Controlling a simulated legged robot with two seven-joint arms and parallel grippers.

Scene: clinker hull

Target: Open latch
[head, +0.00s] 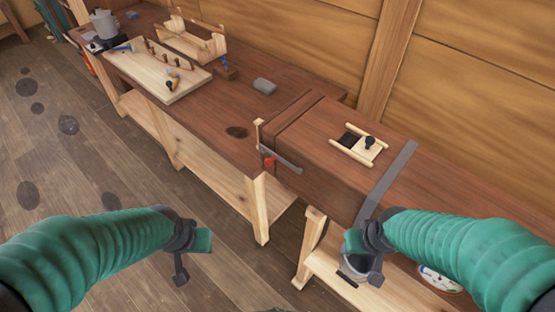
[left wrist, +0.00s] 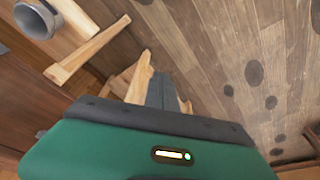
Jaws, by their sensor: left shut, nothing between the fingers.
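The likely latch is a small pale wooden slide with a black knob (head: 369,142). It sits between two wooden rails on the brown bench top, beside a dark opening at its left. A grey bar with a red part (head: 269,161) is at the bench's front edge; I cannot tell if it belongs to the latch. My left gripper (head: 181,277) hangs over the floor, left of the bench and well away from the slide. It is shut and empty; its grey fingers (left wrist: 160,94) show in the left wrist view. My right gripper (head: 376,276) is below the bench's front edge, its jaws unclear.
A pale board with tools (head: 155,76) and a wooden frame (head: 190,40) stand on the far bench. A grey block (head: 264,86) lies nearer. A metal pail (left wrist: 36,17) and a round dial (head: 440,281) are low by the bench.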

